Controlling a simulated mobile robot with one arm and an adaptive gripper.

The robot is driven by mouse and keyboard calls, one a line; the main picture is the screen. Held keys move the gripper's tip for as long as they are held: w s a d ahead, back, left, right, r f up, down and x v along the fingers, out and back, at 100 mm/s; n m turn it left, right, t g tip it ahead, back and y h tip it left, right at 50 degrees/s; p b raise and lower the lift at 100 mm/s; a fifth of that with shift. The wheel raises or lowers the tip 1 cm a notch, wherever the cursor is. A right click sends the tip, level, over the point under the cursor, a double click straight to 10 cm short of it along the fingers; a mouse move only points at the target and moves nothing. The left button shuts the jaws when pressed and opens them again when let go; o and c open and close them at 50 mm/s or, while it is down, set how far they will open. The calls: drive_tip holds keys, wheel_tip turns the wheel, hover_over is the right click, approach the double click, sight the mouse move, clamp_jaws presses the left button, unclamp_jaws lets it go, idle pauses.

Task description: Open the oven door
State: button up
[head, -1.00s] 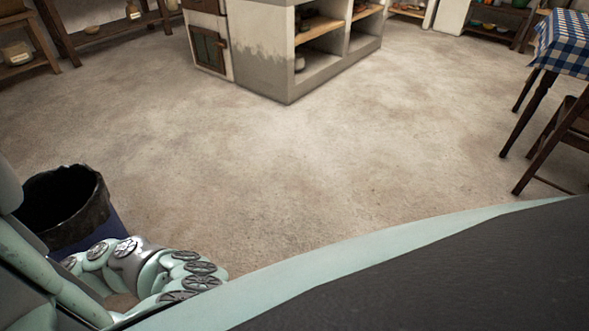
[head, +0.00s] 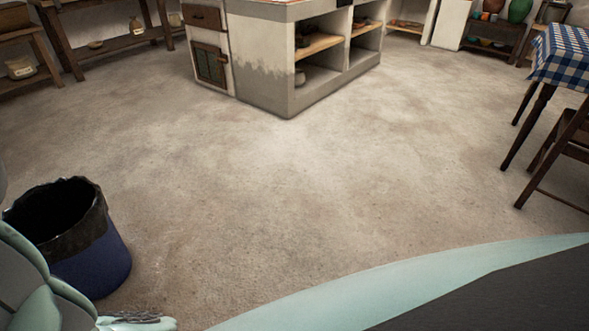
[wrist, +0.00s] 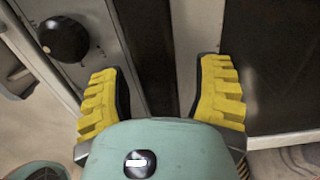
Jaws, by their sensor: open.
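The wrist view shows my gripper (wrist: 162,78) with two yellow ribbed fingers spread wide and nothing held between them. It faces a pale appliance front, likely the oven. A round black knob (wrist: 64,40) sits on that front, left of the left finger. A dark vertical strip (wrist: 148,45) runs up between the fingers; I cannot tell whether it is a handle or a gap. A dark panel (wrist: 285,65) with a pale frame, possibly the oven door, lies to the right. No contact is visible. The head view does not show my gripper or this front.
A blue bin with a black liner (head: 95,265) stands at the left, close to my arm. A masonry stove block (head: 265,60) stands ahead. A table with a checked cloth (head: 565,55) and a chair (head: 560,160) are at the right. The middle floor is clear.

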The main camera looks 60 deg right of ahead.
drive_tip(key=shift+d, duration=0.1)
clamp_jaws()
idle(0.5)
